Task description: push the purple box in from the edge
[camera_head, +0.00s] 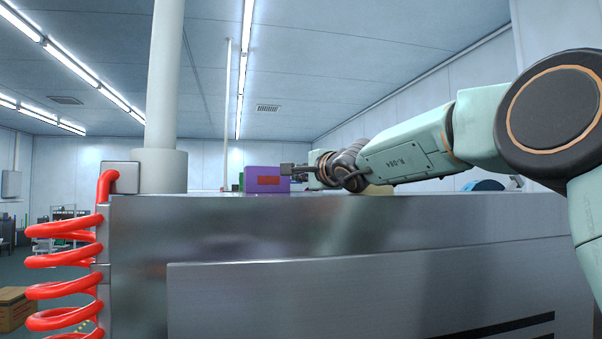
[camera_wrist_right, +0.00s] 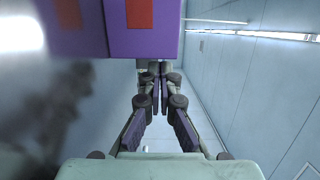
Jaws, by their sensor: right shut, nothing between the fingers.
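The purple box (camera_head: 266,180) stands upright on top of the metal machine (camera_head: 230,225), close to its front edge, with a red label facing me. My right gripper (camera_head: 287,169) reaches in from the right at the height of the box's upper part. Its fingers are shut and hold nothing. In the right wrist view the purple box (camera_wrist_right: 160,44) fills the top, and the shut fingertips (camera_wrist_right: 152,70) are right at its lower edge. I cannot tell whether they touch it. My left gripper is not in view.
A thick white post (camera_head: 165,90) rises from the machine top left of the box. A red coiled hose (camera_head: 65,262) hangs at the machine's left side. A blue rounded object (camera_head: 484,185) sits behind my right arm.

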